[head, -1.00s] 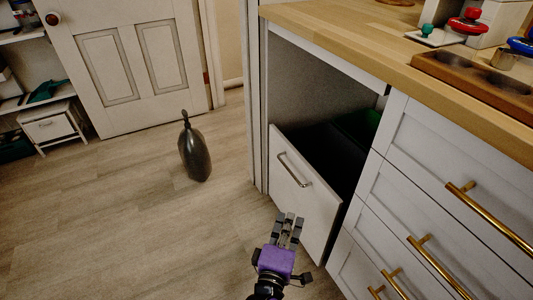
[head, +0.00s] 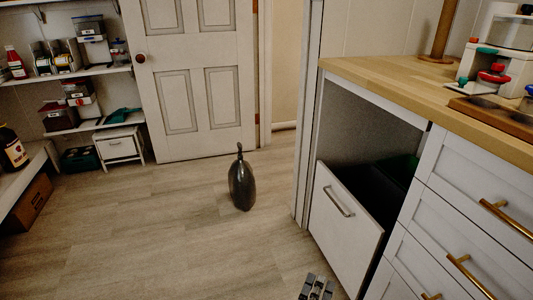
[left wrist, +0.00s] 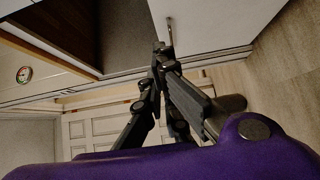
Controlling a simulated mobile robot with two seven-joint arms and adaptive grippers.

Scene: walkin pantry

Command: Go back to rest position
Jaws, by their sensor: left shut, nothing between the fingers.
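My left gripper (head: 317,288) shows only its fingertips at the bottom edge of the head view, in front of the pulled-out bin drawer. Its fingers are together and nothing is between them. In the left wrist view the gripper (left wrist: 160,52) points toward the drawer front (left wrist: 215,20) and its handle, with the purple wrist housing below. The drawer front (head: 345,232) with its metal handle (head: 338,203) tilts out below the counter, and a dark bin shows inside. My right gripper is not in view.
A wooden counter (head: 395,90) with drawers and brass handles is on the right. The floor at left centre is clear.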

